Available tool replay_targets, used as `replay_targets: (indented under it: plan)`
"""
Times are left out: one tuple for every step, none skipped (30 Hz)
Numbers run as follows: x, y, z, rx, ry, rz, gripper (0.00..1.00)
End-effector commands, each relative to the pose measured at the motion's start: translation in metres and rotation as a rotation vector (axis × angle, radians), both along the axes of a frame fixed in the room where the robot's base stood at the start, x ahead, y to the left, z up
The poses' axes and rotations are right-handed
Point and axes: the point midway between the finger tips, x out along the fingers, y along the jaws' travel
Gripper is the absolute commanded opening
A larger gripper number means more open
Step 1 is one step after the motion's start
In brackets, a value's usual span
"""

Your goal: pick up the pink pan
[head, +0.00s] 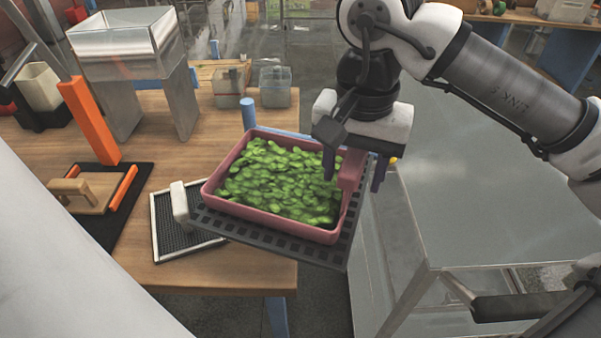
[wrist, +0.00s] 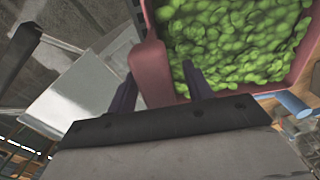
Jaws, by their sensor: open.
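The pink pan (head: 228,171) is full of green leaf-like pieces (head: 280,180) and rests on a dark perforated tray (head: 270,240) at the table's right edge. Its pink handle block (head: 352,170) is on the right side. My gripper (head: 353,184) is above that side, pointing down and open, with one finger on each side of the handle. In the wrist view, the handle (wrist: 150,70) lies between the two dark fingers of my gripper (wrist: 158,82), and the leaves (wrist: 230,45) fill the pan beyond. I cannot tell whether either finger touches the handle.
A framed mesh screen (head: 165,228) with a white handle lies left of the tray. A clear hopper on metal legs (head: 125,60) and small clear containers (head: 275,86) stand behind. A glass-sided metal frame (head: 480,210) stands to the right. An orange post (head: 88,120) rises at left.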

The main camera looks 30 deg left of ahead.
Motion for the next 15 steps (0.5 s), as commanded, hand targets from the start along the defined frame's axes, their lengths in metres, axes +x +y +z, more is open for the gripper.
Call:
replay_targets:
  plan:
    - [0.0, 0.0, -0.0001, 0.0, 0.0, 0.0, 0.51]
    - [0.0, 0.0, 0.0, 0.0, 0.0, 0.0, 0.51]
    - [0.0, 0.0, 0.0001, 0.0, 0.0, 0.0, 0.51]
    - [0.0, 0.0, 0.0001, 0.0, 0.0, 0.0, 0.47]
    - [0.0, 0.0, 0.0002, 0.0, 0.0, 0.0, 0.43]
    - [0.0, 0.0, 0.0002, 0.0, 0.0, 0.0, 0.38]
    - [0.0, 0.0001, 0.0003, 0.0, 0.0, 0.0, 0.34]
    - [0.0, 0.0, 0.0003, 0.0, 0.0, 0.0, 0.3]
    - [0.0, 0.0001, 0.0003, 0.0, 0.0, 0.0, 0.25]
    - [0.0, 0.0001, 0.0004, 0.0, 0.0, 0.0, 0.21]
    - [0.0, 0.0001, 0.0004, 0.0, 0.0, 0.0, 0.17]
    - [0.0, 0.0001, 0.0004, 0.0, 0.0, 0.0, 0.12]
    - [0.0, 0.0001, 0.0004, 0.0, 0.0, 0.0, 0.08]
    - [0.0, 0.0001, 0.0005, 0.0, 0.0, 0.0, 0.04]
    - [0.0, 0.0001, 0.0005, 0.0, 0.0, 0.0, 0.0]
